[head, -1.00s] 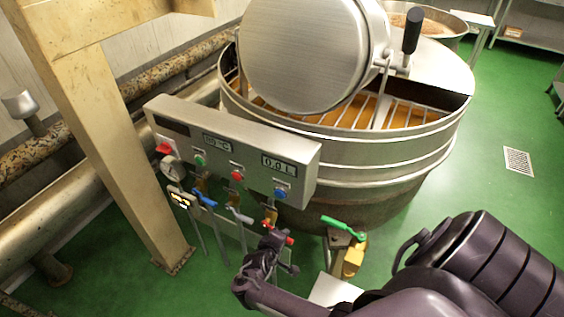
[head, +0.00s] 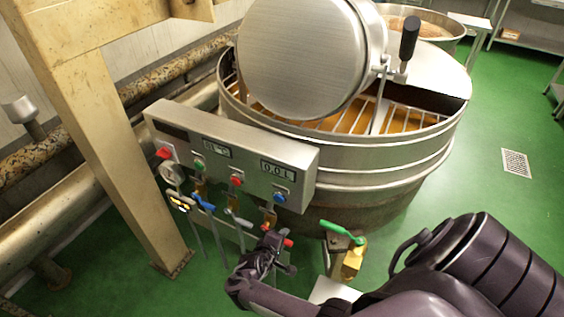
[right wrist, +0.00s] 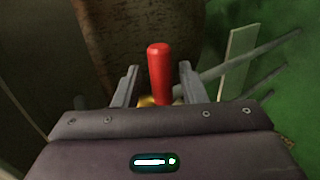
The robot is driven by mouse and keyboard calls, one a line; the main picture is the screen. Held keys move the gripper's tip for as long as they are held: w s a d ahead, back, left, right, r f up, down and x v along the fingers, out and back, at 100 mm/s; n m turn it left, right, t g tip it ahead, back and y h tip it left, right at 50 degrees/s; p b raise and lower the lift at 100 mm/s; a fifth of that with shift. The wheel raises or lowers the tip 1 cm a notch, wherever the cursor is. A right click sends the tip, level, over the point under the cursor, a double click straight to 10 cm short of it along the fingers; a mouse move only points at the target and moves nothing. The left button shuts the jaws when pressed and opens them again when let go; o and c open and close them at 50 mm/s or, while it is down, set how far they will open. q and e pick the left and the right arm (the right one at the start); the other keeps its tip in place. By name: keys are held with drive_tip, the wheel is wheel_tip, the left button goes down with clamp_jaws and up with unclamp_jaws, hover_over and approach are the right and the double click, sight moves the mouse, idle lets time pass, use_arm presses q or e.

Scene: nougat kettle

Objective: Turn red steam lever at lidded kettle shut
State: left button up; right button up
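The lidded kettle (head: 330,165) is a large steel drum with its round lid (head: 300,55) raised. The red steam lever (head: 287,243) sits low, below the right end of the control panel (head: 230,150). My right gripper (head: 273,245) is at this lever and partly covers it. In the right wrist view the red lever (right wrist: 159,72) stands upright between the two fingers of my right gripper (right wrist: 159,85). Those fingers are open, with a gap visible on each side of the lever. My left gripper is not in view.
A blue-handled valve (head: 203,201) and a grey-handled one (head: 238,218) are left of my gripper. A green-handled brass valve (head: 343,232) is close on the right. A beige post (head: 125,165) stands at the left. Green floor (head: 500,220) is free at the right.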

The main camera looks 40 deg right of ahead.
drive_tip(key=p+v, duration=0.1)
drive_tip(key=v, duration=0.6)
drive_tip(key=shift+s+a+r, duration=0.15)
drive_tip(key=shift+a+r, duration=0.05)
drive_tip(key=shift+a, duration=0.1)
idle(0.3)
drive_tip(key=s+a+f+y, duration=0.1)
drive_tip(key=s+f+y, duration=0.2)
drive_tip(key=s+f, duration=0.55)
drive_tip(key=s+a+f+y, duration=0.1)
drive_tip(key=s+f+y, duration=0.3)
drive_tip(key=f, duration=0.8)
drive_tip(key=s+a+f+g+y, duration=0.1)
drive_tip(key=s+f, duration=0.1)
drive_tip(key=s, duration=0.5)
drive_tip(key=s+a+f+m+g+y, duration=0.1)
drive_tip(key=s+a+f, duration=0.1)
drive_tip(key=s, duration=0.5)
drive_tip(key=s+a+f+m+g+y, duration=0.1)
drive_tip(key=s+f, duration=0.2)
drive_tip(key=s, duration=0.4)
drive_tip(key=shift+s+a+f, duration=0.25)
drive_tip(key=shift+a+f, duration=0.05)
drive_tip(key=shift+f, duration=0.05)
